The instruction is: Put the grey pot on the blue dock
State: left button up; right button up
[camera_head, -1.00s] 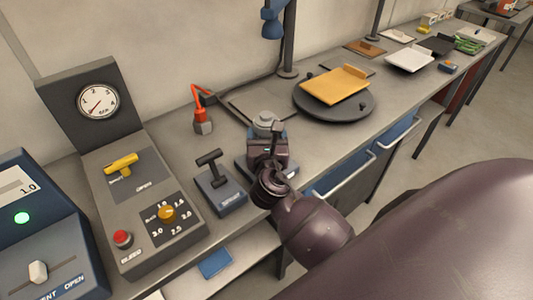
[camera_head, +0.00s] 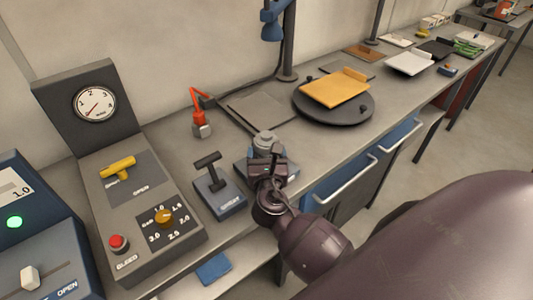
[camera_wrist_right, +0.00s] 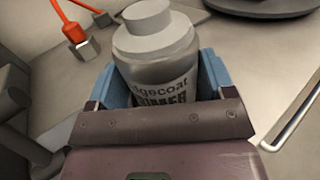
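The grey pot (camera_head: 264,139) has a narrower lid and a dark-lettered label. It also shows upright in the right wrist view (camera_wrist_right: 157,55). My right gripper (camera_head: 268,156) is around it, with light blue finger parts against or very close to both sides. The pot has moved together with this gripper, so it appears held. The blue dock (camera_head: 243,168) is a low block on the bench, mostly hidden behind the gripper and pot. The pot is over or at the dock; I cannot tell whether it touches. My left gripper is not in view.
A lever block (camera_head: 219,193) stands just left of the dock. A control panel (camera_head: 140,215) with a gauge is farther left. A red-orange hooked item (camera_head: 200,118) and a dark round turntable (camera_head: 353,110) are behind. Blue drawers (camera_head: 340,180) hang below the bench front.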

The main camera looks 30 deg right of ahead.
jog(key=o, duration=0.4)
jog(key=shift+r, duration=0.2)
jog(key=v, duration=1.2)
jog(key=s+d+f+m+g+y, duration=0.25)
jog(key=s+m+g, duration=0.2)
jog(key=m, duration=0.55)
jog(key=s+d+f+m+g+y, duration=0.1)
jog(key=s+d+f+m+g, duration=0.35)
jog(key=m, duration=0.55)
jog(key=s+a+m+g+y, duration=0.2)
jog(key=s+a+m+y, duration=0.25)
jog(key=s+m, duration=0.45)
jog(key=w+f+t, duration=0.2)
jog(key=w+f, duration=0.1)
jog(key=w+f+t+y, duration=0.1)
jog(key=w+f+t, duration=0.2)
jog(key=f, duration=0.1)
jog(key=w+f+t, duration=0.2)
jog(key=f, duration=0.1)
jog(key=shift+w+d+f, duration=0.2)
jog(key=shift+w+d, duration=0.2)
